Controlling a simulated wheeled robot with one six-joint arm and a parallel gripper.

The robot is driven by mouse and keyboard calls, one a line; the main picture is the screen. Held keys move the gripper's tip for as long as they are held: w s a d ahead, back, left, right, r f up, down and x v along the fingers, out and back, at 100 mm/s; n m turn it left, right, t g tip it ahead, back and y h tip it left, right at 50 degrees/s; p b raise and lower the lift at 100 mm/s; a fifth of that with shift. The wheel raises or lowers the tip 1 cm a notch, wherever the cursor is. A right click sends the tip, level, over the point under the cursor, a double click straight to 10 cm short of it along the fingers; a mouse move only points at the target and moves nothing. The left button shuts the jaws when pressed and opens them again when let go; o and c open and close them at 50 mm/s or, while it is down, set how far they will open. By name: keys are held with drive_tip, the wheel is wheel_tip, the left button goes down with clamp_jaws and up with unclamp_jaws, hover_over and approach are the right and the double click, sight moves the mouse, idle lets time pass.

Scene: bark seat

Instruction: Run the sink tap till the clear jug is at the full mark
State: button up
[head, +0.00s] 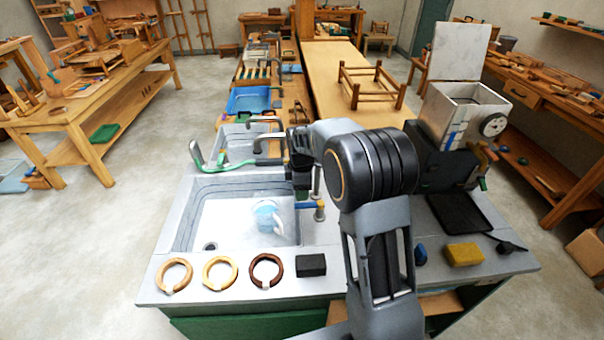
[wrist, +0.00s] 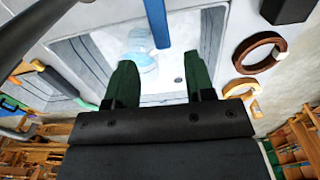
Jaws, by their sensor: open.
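The clear jug (head: 264,221) stands in the sink basin (head: 215,222) with pale blue water in it. Its full mark is too small to make out. The jug also shows blurred in the wrist view (wrist: 140,62). In the wrist view the blue lever (wrist: 156,22) reaches in between my gripper's green fingers (wrist: 170,45), with space on both sides. My gripper is open and empty. In the head view my arm hides part of the tap, and I cannot make out a stream.
Three rings, light wood (head: 174,275), yellow (head: 220,272) and dark brown (head: 265,270), lie on the front counter beside a black block (head: 311,265). A green hose spout (head: 197,155) rises behind the basin. A yellow sponge (head: 464,254) lies at right.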

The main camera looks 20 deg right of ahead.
sight(303, 206)
wheel_tip(303, 206, up, 8)
drive_tip(key=shift+b, duration=0.3)
drive_tip(key=shift+f, duration=0.1)
idle(0.4)
drive_tip(key=s+r+m+t, duration=0.1)
drive_tip(key=s+m+t, duration=0.1)
drive_tip(key=s+m, duration=0.5)
drive_tip(key=s+r+m+t, duration=0.1)
drive_tip(key=s+m+t, duration=0.1)
drive_tip(key=s+m, duration=0.6)
drive_tip(key=s, duration=0.7)
drive_tip(key=shift+s+d+r+m, duration=0.15)
drive_tip(key=shift+s+r+m, duration=0.15)
drive_tip(key=shift+s, duration=0.1)
